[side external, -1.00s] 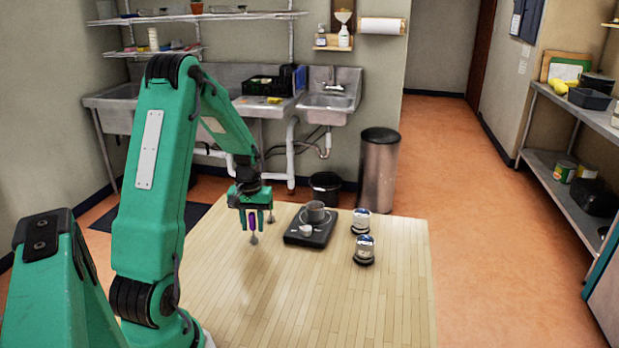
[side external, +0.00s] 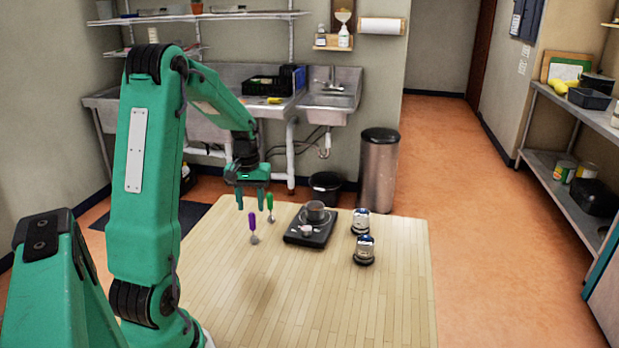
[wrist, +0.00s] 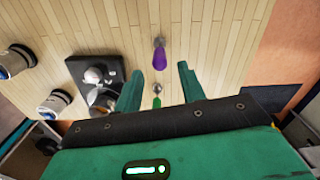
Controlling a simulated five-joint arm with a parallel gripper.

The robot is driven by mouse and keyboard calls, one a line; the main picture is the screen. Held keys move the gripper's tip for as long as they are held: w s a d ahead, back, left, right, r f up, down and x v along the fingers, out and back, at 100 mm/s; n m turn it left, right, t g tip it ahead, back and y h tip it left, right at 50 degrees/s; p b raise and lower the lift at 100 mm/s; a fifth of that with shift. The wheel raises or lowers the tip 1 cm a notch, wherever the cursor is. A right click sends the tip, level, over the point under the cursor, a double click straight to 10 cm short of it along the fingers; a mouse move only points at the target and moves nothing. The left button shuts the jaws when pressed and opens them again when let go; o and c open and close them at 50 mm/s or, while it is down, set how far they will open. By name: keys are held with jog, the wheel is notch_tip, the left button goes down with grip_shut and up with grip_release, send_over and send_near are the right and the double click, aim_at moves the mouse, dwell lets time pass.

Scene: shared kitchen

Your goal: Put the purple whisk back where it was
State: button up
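In the wrist view the purple whisk (wrist: 159,58) shows just beyond the fingertips. The green whisk (side external: 270,203) stands a little behind it, to the right; in the wrist view the green whisk (wrist: 157,102) shows between the fingers. My gripper (side external: 250,206) is open and empty above the purple whisk, fingers apart and clear of its handle.
The front of the wooden table (side external: 300,310) is clear.

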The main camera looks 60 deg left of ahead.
jog(key=shift+r, duration=2.8)
jog(key=shift+d+r, duration=0.1)
jog(key=shift+d, duration=0.05)
jog(key=d+r+m+t+y, duration=0.1)
jog(key=d+r+m, duration=0.15)
jog(key=d, duration=0.55)
jog(key=d+r+m+t, duration=0.1)
jog(key=d+r+m, duration=0.1)
jog(key=d+r, duration=0.35)
jog(key=s+d+m+t, duration=0.1)
jog(key=s+d+m, duration=0.2)
jog(key=d, duration=0.5)
jog(key=s+d+m+t+h, duration=0.1)
jog(key=s+d+m+t, duration=0.1)
jog(key=d, duration=0.6)
jog(key=shift+s+m+t, duration=0.3)
jog(key=shift+s+m, duration=0.45)
jog(key=shift+s, duration=0.35)
jog(key=shift+r, duration=0.1)
